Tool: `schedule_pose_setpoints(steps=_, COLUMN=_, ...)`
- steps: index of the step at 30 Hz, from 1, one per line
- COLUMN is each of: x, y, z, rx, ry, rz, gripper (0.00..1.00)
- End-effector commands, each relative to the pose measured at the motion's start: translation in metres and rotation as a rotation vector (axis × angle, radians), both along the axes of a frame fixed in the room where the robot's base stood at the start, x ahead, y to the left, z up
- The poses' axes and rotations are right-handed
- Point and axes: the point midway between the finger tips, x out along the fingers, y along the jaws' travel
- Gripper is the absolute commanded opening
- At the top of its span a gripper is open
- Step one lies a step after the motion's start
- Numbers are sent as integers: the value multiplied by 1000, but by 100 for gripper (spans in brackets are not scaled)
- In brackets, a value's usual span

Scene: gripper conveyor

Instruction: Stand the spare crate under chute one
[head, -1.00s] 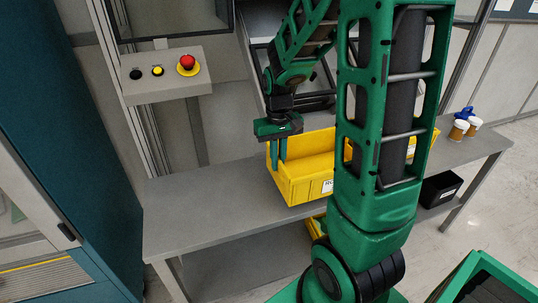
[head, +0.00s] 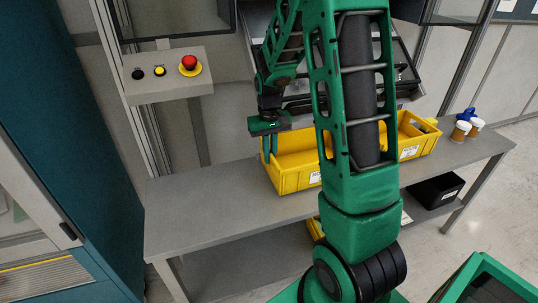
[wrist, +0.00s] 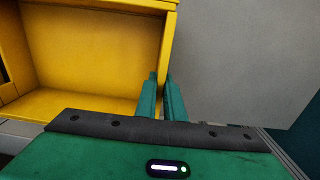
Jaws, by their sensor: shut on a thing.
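A yellow crate (head: 297,181) with a white label is at the bench's middle, below the framed grey chute area (head: 404,70). My gripper (head: 269,155) is shut on its left wall. In the wrist view the two fingers (wrist: 161,98) straddle that wall, one inside and one outside, and the crate (wrist: 90,52) looks empty inside. I cannot tell whether its base touches the bench. A second yellow crate (head: 413,148) with a label and something in it stands to the right. My arm hides the space between the crates. No chute number is readable.
The bench (head: 205,205) is clear to the left. A black box (head: 435,191) and part of a yellow crate (head: 315,229) are underneath. A red-button control box (head: 188,66) overhangs the left.

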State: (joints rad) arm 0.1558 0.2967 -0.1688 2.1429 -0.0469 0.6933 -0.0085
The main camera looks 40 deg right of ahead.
Motion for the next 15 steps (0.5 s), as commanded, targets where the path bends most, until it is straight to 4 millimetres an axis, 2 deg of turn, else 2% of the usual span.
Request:
schedule_pose_setpoints(steps=8, x=0, y=0, z=-1, rx=0, ry=-1, rz=-1, gripper=0)
schedule_pose_setpoints(steps=9, x=0, y=0, z=-2, rx=0, ry=0, rz=0, gripper=11)
schedule_pose_setpoints(steps=11, x=0, y=0, z=-2, rx=0, ry=0, rz=0, gripper=25)
schedule_pose_setpoints(steps=15, x=0, y=0, z=-2, rx=0, ry=0, rz=0, gripper=27)
